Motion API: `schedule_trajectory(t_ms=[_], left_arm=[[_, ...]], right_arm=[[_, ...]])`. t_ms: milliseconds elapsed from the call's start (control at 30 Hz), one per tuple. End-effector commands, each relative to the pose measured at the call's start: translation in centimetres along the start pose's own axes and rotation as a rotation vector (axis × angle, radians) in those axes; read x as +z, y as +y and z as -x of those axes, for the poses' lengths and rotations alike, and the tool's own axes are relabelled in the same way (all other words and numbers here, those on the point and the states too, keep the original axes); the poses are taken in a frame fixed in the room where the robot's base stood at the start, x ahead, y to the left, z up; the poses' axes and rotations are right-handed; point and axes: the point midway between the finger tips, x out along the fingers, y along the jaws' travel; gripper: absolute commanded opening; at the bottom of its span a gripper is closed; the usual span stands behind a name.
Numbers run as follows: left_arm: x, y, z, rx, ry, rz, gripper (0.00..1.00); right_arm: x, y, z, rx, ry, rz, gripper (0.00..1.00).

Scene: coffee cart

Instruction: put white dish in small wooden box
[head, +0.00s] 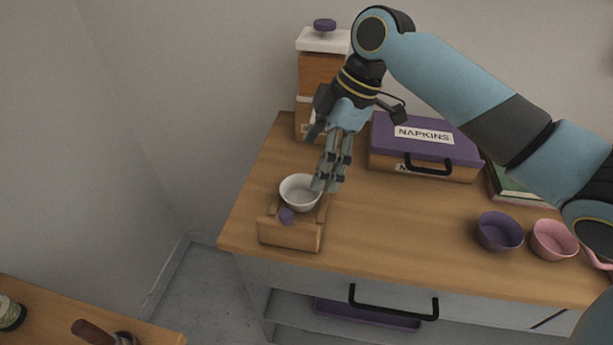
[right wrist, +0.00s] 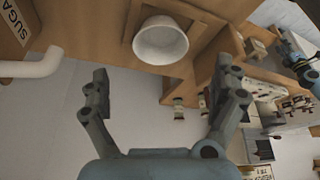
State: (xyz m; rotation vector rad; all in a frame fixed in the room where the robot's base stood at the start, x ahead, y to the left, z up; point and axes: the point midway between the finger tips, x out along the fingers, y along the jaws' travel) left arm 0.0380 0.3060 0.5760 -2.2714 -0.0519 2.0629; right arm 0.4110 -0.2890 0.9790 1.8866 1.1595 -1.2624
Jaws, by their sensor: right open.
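The white dish (head: 299,191) is a small round bowl. It sits upright in the small wooden box (head: 289,236), towards the box's back, and it also shows in the right wrist view (right wrist: 160,41). The box has a purple knob on its front and stands near the counter's front left edge. My right gripper (head: 328,184) is open, with its fingers close to the right side of the dish in the head view. In the right wrist view the dish lies beyond the fingertips (right wrist: 165,80), with nothing between them. My left gripper is in neither view.
A purple-lidded napkins box (head: 424,143) and a tall wooden canister (head: 322,72) stand at the back. A purple bowl (head: 499,232) and a pink bowl (head: 553,240) sit on the right. The counter (head: 400,235) between is clear.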

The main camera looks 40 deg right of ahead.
Motion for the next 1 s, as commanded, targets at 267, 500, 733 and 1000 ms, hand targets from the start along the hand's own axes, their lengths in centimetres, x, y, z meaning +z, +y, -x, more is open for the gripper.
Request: schedule_trajectory(t_ms=[267, 500, 733, 1000], left_arm=[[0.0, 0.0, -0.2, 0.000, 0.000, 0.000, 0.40], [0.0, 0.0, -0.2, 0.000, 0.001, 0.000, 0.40], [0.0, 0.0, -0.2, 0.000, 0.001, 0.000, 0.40], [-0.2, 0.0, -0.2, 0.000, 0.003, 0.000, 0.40]], right_arm=[[0.1, 0.1, 4.4, 0.001, -0.001, 0.001, 0.96], [0.0, 0.0, 4.9, -0.001, 0.002, -0.001, 0.96], [0.0, 0.0, 4.9, -0.001, 0.002, -0.001, 0.96], [0.0, 0.0, 4.9, -0.001, 0.001, -0.001, 0.96]])
